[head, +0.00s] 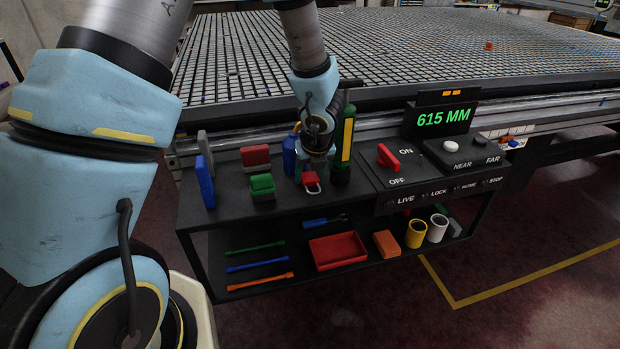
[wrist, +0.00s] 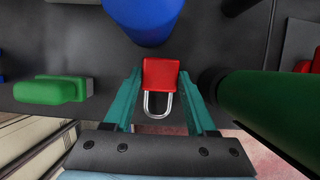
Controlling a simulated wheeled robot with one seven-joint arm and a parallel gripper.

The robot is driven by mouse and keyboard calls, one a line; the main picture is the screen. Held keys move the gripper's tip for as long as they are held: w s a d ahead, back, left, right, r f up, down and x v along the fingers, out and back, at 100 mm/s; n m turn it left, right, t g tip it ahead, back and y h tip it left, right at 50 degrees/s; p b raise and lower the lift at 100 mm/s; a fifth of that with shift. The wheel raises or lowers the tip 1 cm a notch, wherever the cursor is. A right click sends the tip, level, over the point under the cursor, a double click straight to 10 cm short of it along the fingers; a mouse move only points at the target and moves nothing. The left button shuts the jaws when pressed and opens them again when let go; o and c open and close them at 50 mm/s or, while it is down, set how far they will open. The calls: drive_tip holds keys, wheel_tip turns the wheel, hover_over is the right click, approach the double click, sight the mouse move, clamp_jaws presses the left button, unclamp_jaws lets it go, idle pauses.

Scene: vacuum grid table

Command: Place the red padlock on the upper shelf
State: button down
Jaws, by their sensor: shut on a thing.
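The red padlock (head: 311,180) with its silver shackle is at the front edge of the upper shelf (head: 225,207). In the wrist view the padlock (wrist: 160,75) sits between the two teal fingers of my gripper (wrist: 160,90), its shackle pointing toward the gripper base. My gripper (head: 316,168) is shut on the padlock body. I cannot tell whether the padlock touches the shelf surface or is a little above it.
A blue bottle (head: 290,155) stands behind left of the padlock and a green cylinder (head: 343,150) close to its right. A green block (head: 262,186) lies left. The red switch (head: 387,157) is farther right. The lower shelf holds a red tray (head: 338,251).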

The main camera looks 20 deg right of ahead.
drive_tip(key=shift+f, duration=0.15)
drive_tip(key=shift+c, duration=1)
unclamp_jaws()
